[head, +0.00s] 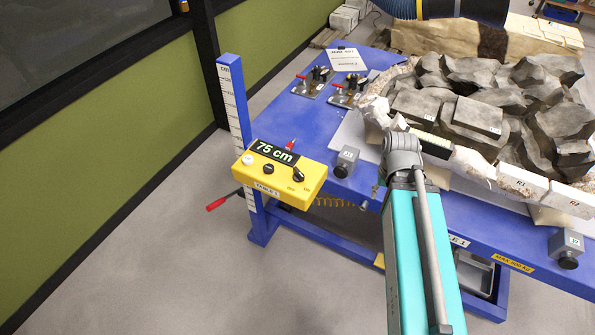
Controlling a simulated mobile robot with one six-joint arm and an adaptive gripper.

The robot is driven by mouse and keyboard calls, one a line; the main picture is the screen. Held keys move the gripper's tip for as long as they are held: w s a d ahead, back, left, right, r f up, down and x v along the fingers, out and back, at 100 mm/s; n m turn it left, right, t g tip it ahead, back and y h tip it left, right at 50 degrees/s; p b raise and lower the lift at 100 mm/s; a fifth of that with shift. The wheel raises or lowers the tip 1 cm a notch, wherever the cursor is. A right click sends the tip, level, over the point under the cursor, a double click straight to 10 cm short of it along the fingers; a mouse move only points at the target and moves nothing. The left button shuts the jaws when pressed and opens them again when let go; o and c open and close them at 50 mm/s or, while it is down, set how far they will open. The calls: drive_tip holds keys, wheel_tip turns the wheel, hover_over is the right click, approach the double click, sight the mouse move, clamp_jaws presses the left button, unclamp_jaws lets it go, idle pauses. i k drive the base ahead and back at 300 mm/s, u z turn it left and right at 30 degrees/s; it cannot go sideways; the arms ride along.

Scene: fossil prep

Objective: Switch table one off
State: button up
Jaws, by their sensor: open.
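A yellow control box (280,181) labelled table 1 is fixed at the left end of the blue table (318,118), beside the post with a cm scale (236,108). Its lit display (275,150) reads 75 cm. On its top are a white button (248,160), a black knob (268,168) and a black switch (298,174) at the right, with small labels below it. I cannot tell which way the switch points. My teal arm reaches up from the bottom, right of the box, and ends in a grey joint by the table edge. My gripper's fingers do not show.
Dark fossil blocks (478,116) in a pale plaster jacket cover the table's right side. Grey boxes (345,161) (565,245) sit along the front edge. Red-handled clamps (312,80) stand at the back left. A red-tipped lever (217,203) sticks out left. The left floor is clear.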

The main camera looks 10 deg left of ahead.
sight(299, 176)
drive_tip(key=u, duration=0.05)
drive_tip(key=k, duration=1.05)
drive_tip(key=u, duration=0.5)
drive_tip(key=i, duration=1)
drive_tip(key=z, duration=0.05)
